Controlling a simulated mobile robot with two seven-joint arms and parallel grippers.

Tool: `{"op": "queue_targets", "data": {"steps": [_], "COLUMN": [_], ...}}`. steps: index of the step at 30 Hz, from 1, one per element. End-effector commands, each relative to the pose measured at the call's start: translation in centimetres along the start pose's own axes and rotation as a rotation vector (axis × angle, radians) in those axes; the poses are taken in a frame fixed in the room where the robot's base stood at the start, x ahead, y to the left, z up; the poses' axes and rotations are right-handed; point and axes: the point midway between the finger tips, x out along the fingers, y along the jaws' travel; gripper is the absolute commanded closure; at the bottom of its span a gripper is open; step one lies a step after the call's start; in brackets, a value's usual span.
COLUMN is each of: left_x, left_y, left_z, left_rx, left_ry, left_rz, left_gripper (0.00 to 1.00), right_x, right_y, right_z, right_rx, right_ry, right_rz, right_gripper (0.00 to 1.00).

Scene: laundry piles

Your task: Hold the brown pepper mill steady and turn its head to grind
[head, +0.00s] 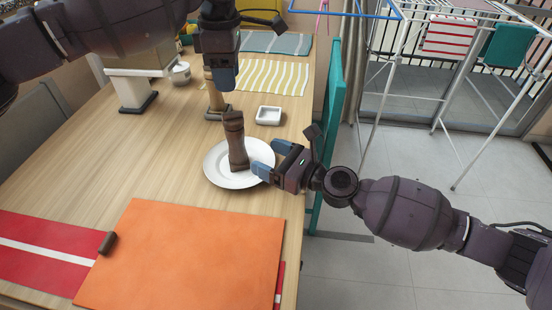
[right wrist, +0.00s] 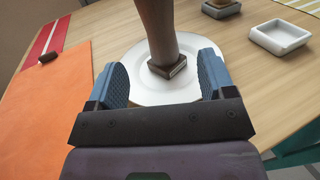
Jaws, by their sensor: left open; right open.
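The brown pepper mill (head: 236,145) stands on a white plate (head: 213,173) on the wooden table, leaning slightly in the head view. My right gripper (head: 262,160) is open beside the mill's lower body, to its right. In the right wrist view, the mill's lower part (right wrist: 165,45) shows between and just beyond the two blue fingers of the right gripper (right wrist: 165,80); I see no contact. My left gripper (head: 222,78) is open, pointing down above and slightly left of the mill's head, apart from it. The mill's head is outside the right wrist view.
A tan post with a dark base (head: 214,105) stands behind the mill. A small white square dish (head: 268,116) is behind right. An orange mat (head: 180,255) and a red striped cloth (head: 45,250) lie in front. The table's right edge is close to the plate.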

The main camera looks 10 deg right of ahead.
Motion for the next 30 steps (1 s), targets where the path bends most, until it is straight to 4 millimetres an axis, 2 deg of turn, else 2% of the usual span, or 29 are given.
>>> {"op": "queue_targets", "data": {"steps": [9, 15, 21, 30], "left_x": [0.0, 0.0, 0.0, 0.0], "left_y": [0.0, 0.0, 0.0, 0.0], "left_z": [0.0, 0.0, 0.0, 0.0], "left_rx": [0.000, 0.000, 0.000, 0.000], "left_ry": [0.000, 0.000, 0.000, 0.000], "left_rz": [0.000, 0.000, 0.000, 0.000], "left_gripper": [0.57, 0.57, 0.57, 0.57], "right_x": [5.1, 7.7, 9.1, 9.3], "right_y": [0.0, 0.1, 0.1, 0.0], "right_z": [0.1, 0.1, 0.1, 0.1], "right_rx": [-0.003, -0.002, -0.003, -0.003], "right_ry": [-0.003, -0.002, -0.001, -0.001], "right_rz": [0.000, 0.000, 0.001, 0.000], "right_gripper": [0.24, 0.24, 0.24, 0.24]}}
